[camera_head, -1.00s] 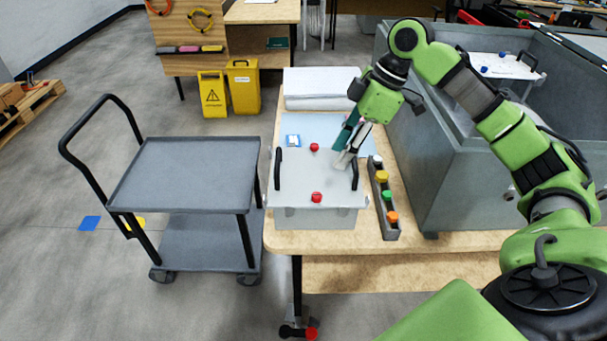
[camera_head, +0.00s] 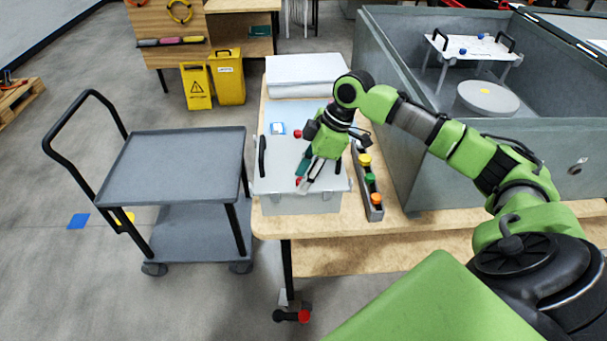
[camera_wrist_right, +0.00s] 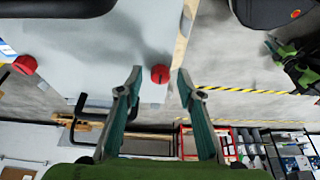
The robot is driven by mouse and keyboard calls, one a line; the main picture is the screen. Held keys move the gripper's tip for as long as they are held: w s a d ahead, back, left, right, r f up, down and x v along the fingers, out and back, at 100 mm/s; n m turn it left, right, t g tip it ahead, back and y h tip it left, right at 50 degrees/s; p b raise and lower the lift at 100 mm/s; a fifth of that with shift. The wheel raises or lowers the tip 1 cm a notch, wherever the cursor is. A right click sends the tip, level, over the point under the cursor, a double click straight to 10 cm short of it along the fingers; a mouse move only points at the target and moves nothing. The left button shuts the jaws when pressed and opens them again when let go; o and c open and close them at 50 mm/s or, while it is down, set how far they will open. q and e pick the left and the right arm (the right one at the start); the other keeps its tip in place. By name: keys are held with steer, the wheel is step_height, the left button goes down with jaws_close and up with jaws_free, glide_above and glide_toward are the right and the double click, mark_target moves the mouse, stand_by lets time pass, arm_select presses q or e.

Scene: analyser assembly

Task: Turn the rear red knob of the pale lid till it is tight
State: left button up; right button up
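The pale lid (camera_head: 275,165) lies on a box near the table's front left corner. Its rear red knob (camera_head: 298,133) stands clear of my fingers in the head view, and at the left in the wrist view (camera_wrist_right: 25,64). The front red knob (camera_head: 299,181) is partly hidden by my right gripper (camera_head: 303,180). In the wrist view, my right gripper (camera_wrist_right: 160,72) is open, with its fingertips on either side of the front red knob (camera_wrist_right: 160,74); I cannot tell whether they touch it. My left gripper is not in view.
A dark strip with coloured knobs (camera_head: 368,182) lies right of the lid. A white stack (camera_head: 305,75) is behind. Black handles (camera_head: 262,156) rise from the lid. A grey cart (camera_head: 175,165) stands left, a large grey bin (camera_head: 400,130) right.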

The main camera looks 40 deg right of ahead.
steer(key=shift+c, duration=1.4)
jaws_close()
arm_select(q)
steer(key=shift+s, duration=0.85)
